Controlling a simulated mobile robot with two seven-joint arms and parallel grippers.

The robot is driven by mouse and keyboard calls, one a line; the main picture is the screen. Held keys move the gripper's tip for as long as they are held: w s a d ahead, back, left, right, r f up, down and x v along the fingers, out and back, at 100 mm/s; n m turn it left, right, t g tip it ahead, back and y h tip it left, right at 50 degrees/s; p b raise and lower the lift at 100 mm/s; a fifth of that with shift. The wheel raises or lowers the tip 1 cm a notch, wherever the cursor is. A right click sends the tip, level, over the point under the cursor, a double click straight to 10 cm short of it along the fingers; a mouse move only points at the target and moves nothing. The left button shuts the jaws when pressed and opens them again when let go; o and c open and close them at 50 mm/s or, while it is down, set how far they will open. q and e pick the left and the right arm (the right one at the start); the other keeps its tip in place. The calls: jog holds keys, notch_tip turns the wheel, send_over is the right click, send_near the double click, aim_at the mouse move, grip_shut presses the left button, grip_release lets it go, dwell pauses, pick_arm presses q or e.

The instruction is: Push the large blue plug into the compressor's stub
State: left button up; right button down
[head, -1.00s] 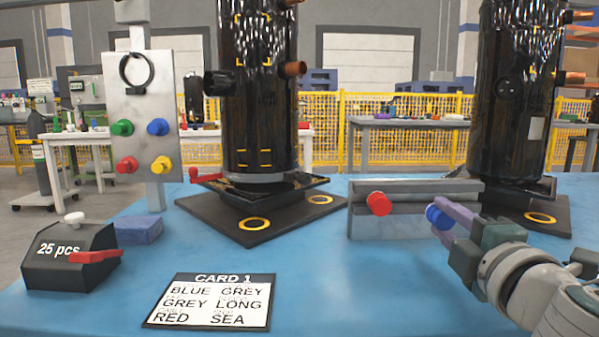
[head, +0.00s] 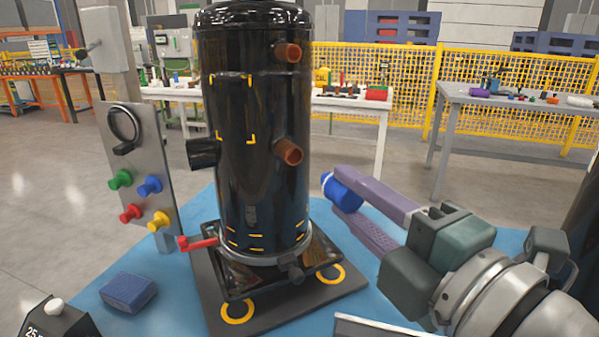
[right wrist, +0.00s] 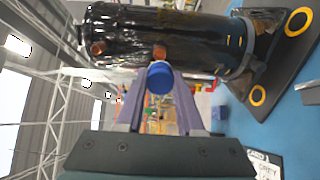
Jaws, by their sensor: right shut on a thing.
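The large blue plug (head: 343,190) is between the fingers of my right gripper (head: 346,198), held in the air to the right of the black compressor (head: 262,190). It also shows in the right wrist view (right wrist: 160,78), at the fingertips. The compressor stands upright on its base. Two copper stubs stick out from its right side, an upper one (head: 287,52) and a middle one (head: 288,151). A black stub (head: 203,153) points left. In the head view the plug is apart from the middle copper stub, a little lower and to its right. My left gripper is not in view.
A panel (head: 140,165) with green, blue, red and yellow knobs stands left of the compressor. A red lever (head: 197,243) juts out low at the compressor's left. A blue sponge-like block (head: 128,291) lies on the blue table (head: 185,300). A yellow fence (head: 500,90) stands behind.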

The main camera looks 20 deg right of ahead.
aim_at(322, 179)
jog(key=shift+s+a, duration=0.1)
jog(key=shift+a, duration=0.15)
jog(key=shift+w+a+r, duration=0.1)
jog(key=shift+w+a, duration=0.1)
jog(key=shift+w, duration=1.25)
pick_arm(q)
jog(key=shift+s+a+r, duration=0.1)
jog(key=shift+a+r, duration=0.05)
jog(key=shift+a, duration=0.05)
pick_arm(e)
jog(key=shift+w+a, duration=0.15)
jog(key=shift+w, duration=0.55)
jog(key=shift+w+a, duration=0.1)
jog(key=shift+w, duration=0.6)
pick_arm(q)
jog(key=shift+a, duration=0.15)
pick_arm(e)
jog(key=shift+w, duration=0.1)
jog(key=shift+w+a, duration=0.2)
jog(key=shift+w, duration=0.5)
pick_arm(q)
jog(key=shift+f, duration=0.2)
pick_arm(e)
jog(key=shift+w+a, duration=0.1)
jog(key=shift+w, duration=0.55)
